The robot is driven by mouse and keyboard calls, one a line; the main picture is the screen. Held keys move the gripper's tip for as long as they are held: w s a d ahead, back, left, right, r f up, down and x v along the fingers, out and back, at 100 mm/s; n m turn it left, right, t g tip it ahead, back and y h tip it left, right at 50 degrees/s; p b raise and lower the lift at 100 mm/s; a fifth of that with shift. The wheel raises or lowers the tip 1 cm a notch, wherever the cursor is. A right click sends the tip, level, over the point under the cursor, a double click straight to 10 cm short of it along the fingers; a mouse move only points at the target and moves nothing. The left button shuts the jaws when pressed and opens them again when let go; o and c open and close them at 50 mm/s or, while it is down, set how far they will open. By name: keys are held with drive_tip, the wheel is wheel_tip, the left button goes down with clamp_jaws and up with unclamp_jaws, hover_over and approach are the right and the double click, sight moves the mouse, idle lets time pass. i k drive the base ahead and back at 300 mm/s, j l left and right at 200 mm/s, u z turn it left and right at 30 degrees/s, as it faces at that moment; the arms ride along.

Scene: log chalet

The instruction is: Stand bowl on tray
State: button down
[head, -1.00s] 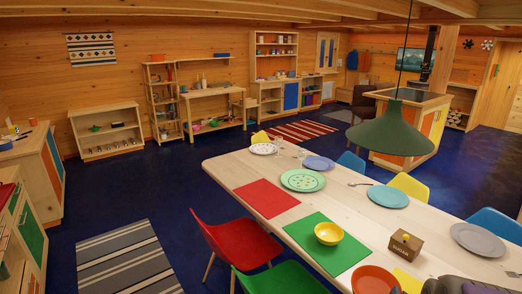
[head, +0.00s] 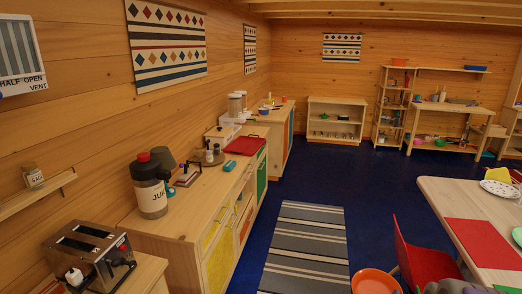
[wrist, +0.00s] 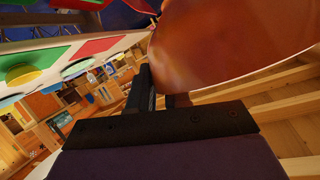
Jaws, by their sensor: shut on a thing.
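An orange bowl (head: 375,281) shows at the bottom edge of the head view, held in the air beside my arm. It fills the upper right of the wrist view (wrist: 225,45), tilted there. My gripper (wrist: 158,88) is shut on its rim; the far finger is partly hidden. A flat red thing that looks like a tray (head: 240,130) lies on the counter along the left wall, well away from my gripper. I cannot tell whether anything lies on it.
The counter holds a jug (head: 149,186), a teal box (head: 244,146) and small bottles. A toaster (head: 92,252) stands nearest at left. A striped rug (head: 305,245) lies on open floor. A red chair (head: 425,255) and the table (head: 450,205) are at right.

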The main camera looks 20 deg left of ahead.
sight(249, 146)
drive_tip(key=i+u, duration=0.2)
drive_tip(key=u, duration=0.15)
drive_tip(key=i+u, duration=0.35)
drive_tip(key=i+l+u, duration=0.1)
drive_tip(key=u, duration=0.25)
drive_tip(key=i+l, duration=0.15)
drive_tip(key=i, duration=0.35)
drive_tip(key=i+l, duration=0.2)
drive_tip(key=i, duration=0.3)
drive_tip(key=i+l, duration=0.15)
drive_tip(key=i, duration=1.9)
drive_tip(key=i+z, duration=0.15)
drive_tip(key=i, duration=0.35)
drive_tip(key=i+j+z, duration=0.1)
drive_tip(key=i, duration=0.4)
drive_tip(key=i+j+z, duration=0.15)
drive_tip(key=i, duration=0.35)
